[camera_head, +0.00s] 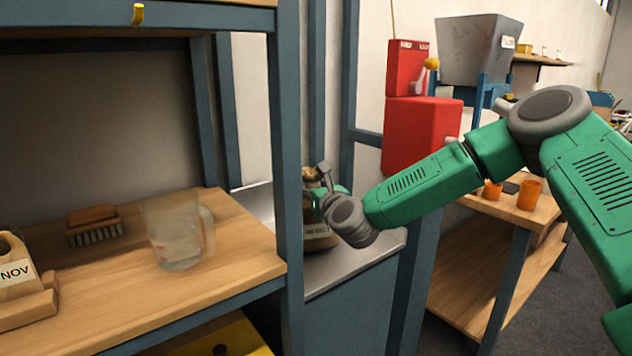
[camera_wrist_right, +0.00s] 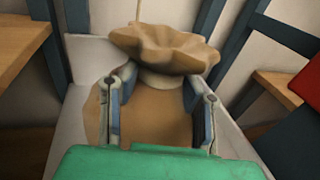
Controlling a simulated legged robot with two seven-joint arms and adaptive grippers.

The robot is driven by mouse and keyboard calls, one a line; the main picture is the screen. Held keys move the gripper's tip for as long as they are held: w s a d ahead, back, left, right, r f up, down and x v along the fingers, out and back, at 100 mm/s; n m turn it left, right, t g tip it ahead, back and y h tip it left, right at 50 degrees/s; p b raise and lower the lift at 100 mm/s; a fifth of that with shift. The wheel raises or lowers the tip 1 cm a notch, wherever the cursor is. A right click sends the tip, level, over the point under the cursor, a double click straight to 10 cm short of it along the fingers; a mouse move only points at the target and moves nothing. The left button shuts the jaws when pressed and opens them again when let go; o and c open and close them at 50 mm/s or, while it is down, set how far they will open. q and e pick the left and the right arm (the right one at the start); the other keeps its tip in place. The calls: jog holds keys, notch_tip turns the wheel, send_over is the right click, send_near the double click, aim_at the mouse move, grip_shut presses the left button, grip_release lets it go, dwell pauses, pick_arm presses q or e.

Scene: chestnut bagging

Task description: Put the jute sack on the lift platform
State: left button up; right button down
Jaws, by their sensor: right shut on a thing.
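The jute sack (camera_head: 317,239) is brown with a gathered, flared top and dark print on its side. It stands upright at the grey metal lift platform (camera_head: 350,263), behind the blue post. In the right wrist view the sack (camera_wrist_right: 160,120) fills the middle, with pale platform surface (camera_wrist_right: 75,75) around it. My right gripper (camera_head: 318,190) is shut on the sack at its neck; in the wrist view its fingers (camera_wrist_right: 155,95) lie on both sides below the flared top. The sack's underside is hidden, so I cannot tell whether it touches the platform. My left gripper is not in view.
A wooden shelf (camera_head: 110,290) at left holds a brush (camera_head: 93,225), a clear jug (camera_head: 178,235) and a NOV calendar block (camera_head: 17,272). A blue post (camera_head: 288,150) stands close left of the sack. Red boxes (camera_head: 420,135) and a wooden table with orange cups (camera_head: 530,193) are at right.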

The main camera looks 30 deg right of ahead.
jog(key=shift+w+f, duration=0.1)
jog(key=shift+f, duration=0.5)
jog(key=shift+d, duration=0.1)
jog(key=c, duration=1.4)
grip_release()
jog(key=shift+d+f, duration=0.2)
jog(key=shift+o, duration=1.4)
jog(key=shift+d, duration=0.25)
jog(key=shift+s+a, duration=0.3)
jog(key=shift+a, duration=0.05)
jog(key=s+a, duration=0.2)
jog(key=s, duration=0.9)
jog(key=shift+s+a+r+p, duration=0.2)
jog(key=shift+r+p, duration=0.05)
jog(key=shift+p, duration=0.15)
